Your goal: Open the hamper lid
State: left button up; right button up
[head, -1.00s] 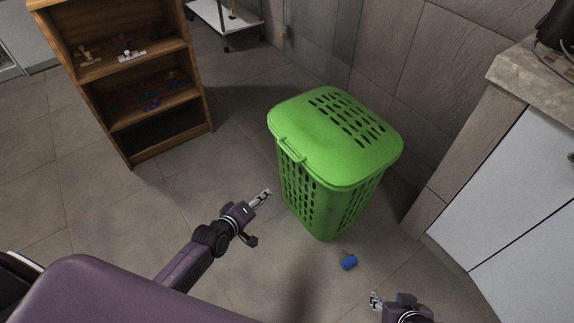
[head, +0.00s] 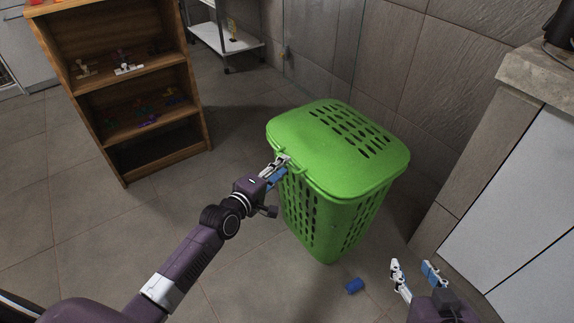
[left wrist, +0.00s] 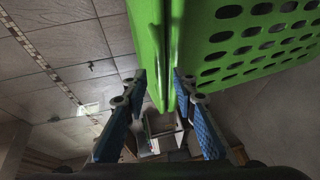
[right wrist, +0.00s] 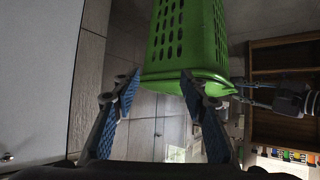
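The green hamper (head: 345,215) stands on the tiled floor, its lid (head: 325,155) down and shut. The lid's handle is at its left edge, partly hidden by my left gripper (head: 280,168). In the left wrist view, that gripper's blue-padded fingers (left wrist: 162,82) are apart, one on either side of the green lid edge (left wrist: 168,60); I cannot tell whether they touch it. My right gripper (head: 414,270) is open and empty, to the right of the hamper and away from it. The hamper also shows upside down in the right wrist view (right wrist: 185,45).
A small blue object (head: 355,286) lies on the floor in front of the hamper. A wooden shelf (head: 115,85) stands at the left. A white cabinet (head: 515,200) is at the right, and a tiled wall (head: 385,60) is behind the hamper.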

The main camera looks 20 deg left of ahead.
pick_arm(q)
jog(key=x, duration=0.2)
jog(key=shift+w+d+f+b, duration=0.1)
jog(key=shift+w+d+b, duration=0.05)
jog(key=shift+w+b, duration=0.25)
jog(key=shift+w, duration=0.2)
pick_arm(e)
jog(key=w+a+r+t, duration=0.1)
jog(key=w+r+t, duration=0.2)
jog(key=r, duration=0.2)
jog(key=shift+w+a+r+y, duration=0.15)
jog(key=shift+a+r+y, duration=0.15)
jog(key=shift+y, duration=0.1)
pick_arm(q)
jog(key=c, duration=0.7)
jog(key=shift+f, duration=0.1)
grip_shut()
jog(key=shift+f, duration=0.1)
